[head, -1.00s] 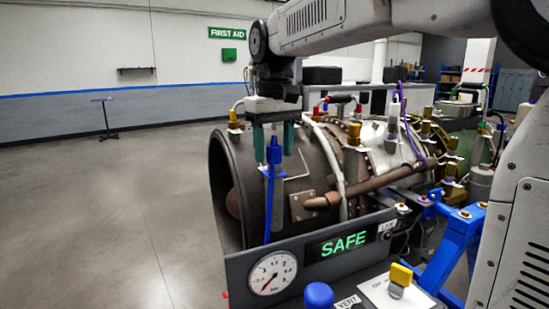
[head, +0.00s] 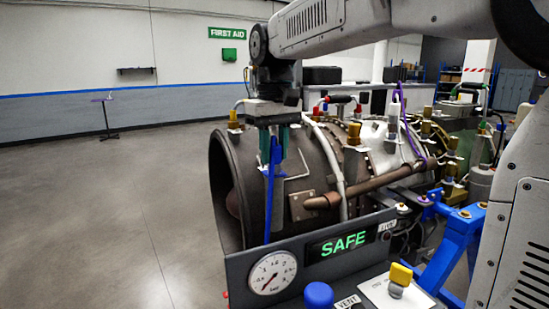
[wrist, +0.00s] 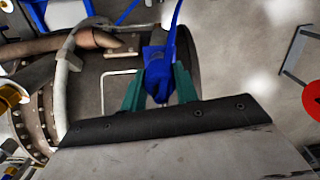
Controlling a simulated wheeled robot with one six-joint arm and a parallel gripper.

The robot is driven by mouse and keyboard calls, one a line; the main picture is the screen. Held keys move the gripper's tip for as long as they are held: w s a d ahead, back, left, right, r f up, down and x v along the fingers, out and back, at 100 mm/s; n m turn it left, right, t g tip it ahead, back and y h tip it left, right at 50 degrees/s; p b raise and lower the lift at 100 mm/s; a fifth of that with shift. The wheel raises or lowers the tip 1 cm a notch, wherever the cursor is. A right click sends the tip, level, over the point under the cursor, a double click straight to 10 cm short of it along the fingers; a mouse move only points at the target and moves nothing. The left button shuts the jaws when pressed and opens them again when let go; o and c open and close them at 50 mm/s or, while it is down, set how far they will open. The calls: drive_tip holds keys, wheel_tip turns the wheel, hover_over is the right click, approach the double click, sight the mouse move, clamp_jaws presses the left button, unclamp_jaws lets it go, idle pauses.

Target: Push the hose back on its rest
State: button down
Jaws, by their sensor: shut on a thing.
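The blue hose (head: 269,205) stands upright in front of the dark turbine casing (head: 232,165), its lower part passing behind the grey panel. Its thicker blue end (wrist: 158,68) shows between the teal fingers in the wrist view. My gripper (head: 275,150) points down from above and is shut on this blue end. In the wrist view, my gripper (wrist: 160,92) has one finger on each side of it. A grey upright piece stands close behind the hose, partly hidden by it; I cannot tell whether this is the rest.
The grey panel (head: 240,268) in front carries a lit green SAFE sign (head: 343,243), a gauge (head: 272,272) and a blue knob (head: 318,295). A brown pipe (head: 375,188) and several coloured fittings crowd the right.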

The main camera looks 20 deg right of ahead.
sight(274, 145)
drive_tip(key=shift+r, duration=0.65)
drive_tip(key=shift+r, duration=1.45)
wheel_tip(274, 145, up, 8)
drive_tip(key=shift+s, duration=0.1)
